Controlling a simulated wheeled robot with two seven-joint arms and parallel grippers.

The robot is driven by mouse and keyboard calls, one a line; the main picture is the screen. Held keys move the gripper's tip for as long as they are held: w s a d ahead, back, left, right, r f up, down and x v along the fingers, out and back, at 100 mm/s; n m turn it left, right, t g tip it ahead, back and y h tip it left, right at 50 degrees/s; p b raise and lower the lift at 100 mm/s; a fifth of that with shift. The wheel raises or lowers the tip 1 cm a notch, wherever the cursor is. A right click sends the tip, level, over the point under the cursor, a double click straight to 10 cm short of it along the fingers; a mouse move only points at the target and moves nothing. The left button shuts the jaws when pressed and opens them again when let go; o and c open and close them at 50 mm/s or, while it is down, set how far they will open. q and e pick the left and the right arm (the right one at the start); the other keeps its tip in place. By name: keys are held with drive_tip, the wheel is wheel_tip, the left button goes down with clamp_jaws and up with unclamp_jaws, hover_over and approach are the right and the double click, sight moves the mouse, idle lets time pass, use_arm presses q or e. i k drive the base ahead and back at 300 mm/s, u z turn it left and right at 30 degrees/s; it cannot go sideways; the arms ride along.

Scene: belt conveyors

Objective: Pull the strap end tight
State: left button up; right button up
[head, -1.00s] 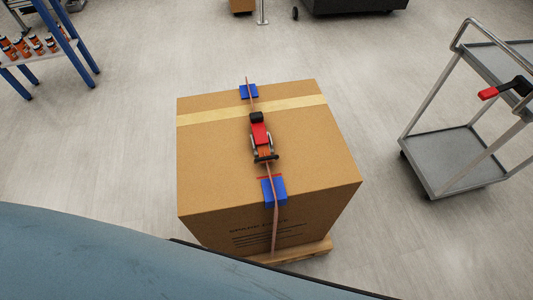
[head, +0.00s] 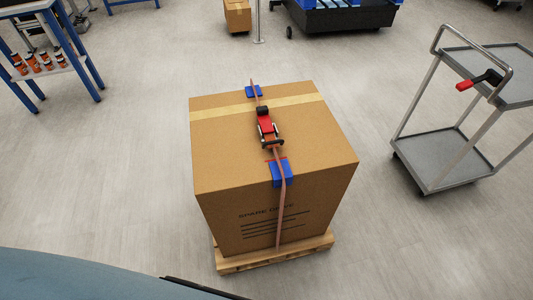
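A large cardboard box (head: 225,150) stands on a wooden pallet (head: 240,265) in the middle of the head view. A reddish strap (head: 282,205) runs over the top of the box and down its near face. A red and black ratchet buckle (head: 266,128) sits on the strap on top of the box. Blue corner protectors lie under the strap at the near edge (head: 281,174) and the far edge (head: 254,91). The loose strap end cannot be clearly told apart from the rest of the strap. Neither of my grippers is in view.
A grey two-shelf cart (head: 445,160) with a red and black tool (head: 478,80) on top stands at the right. A blue-legged rack (head: 75,45) with orange-labelled bottles is at the upper left. A small carton (head: 238,16) and a dark wheeled bin (head: 345,18) are behind. Floor around the pallet is clear.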

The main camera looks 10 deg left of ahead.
sight(269, 143)
drive_tip(key=z, duration=1.05)
drive_tip(key=i, duration=0.65)
drive_tip(key=u, duration=0.5)
